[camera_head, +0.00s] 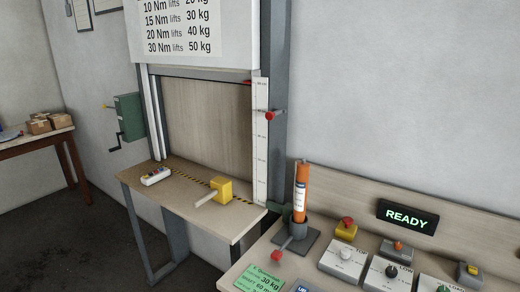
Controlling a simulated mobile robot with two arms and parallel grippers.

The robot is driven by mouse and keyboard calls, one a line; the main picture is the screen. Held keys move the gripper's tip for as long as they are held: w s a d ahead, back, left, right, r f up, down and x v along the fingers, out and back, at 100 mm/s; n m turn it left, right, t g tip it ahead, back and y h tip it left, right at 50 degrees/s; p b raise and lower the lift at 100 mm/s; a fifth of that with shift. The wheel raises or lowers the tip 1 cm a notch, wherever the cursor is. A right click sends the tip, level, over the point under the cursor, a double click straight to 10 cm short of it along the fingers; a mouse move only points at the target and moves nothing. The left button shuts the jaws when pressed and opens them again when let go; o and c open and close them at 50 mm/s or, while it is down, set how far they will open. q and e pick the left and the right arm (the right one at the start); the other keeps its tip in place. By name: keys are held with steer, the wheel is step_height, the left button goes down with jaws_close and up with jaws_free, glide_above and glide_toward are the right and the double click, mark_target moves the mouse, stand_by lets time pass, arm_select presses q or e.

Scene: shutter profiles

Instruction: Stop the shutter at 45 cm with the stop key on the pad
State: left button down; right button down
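The shutter opening stands at the centre left, with a light brown panel (208,125) inside it. A white vertical scale (261,145) runs along its right side; its marks are too small to read surely. A small red pointer (246,83) sits near the scale's top. I cannot tell which surface is the shutter's lower edge. A white hand-held pad (156,176) with small dark and coloured keys lies on the left of the wooden ledge; its key labels are unreadable. It may be the pad with the stop key. Neither of my grippers shows.
A yellow block with a lever (221,189) stands on the ledge (240,221). On the right bench, an orange tube (301,188) stands upright in a holder, near a READY display (407,217) and several knob boxes. A green crank box (129,118) hangs on the left wall.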

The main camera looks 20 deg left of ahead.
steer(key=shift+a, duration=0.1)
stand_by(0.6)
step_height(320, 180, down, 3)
steer(key=b, duration=0.2)
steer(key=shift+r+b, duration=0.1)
steer(key=shift+b, duration=0.25)
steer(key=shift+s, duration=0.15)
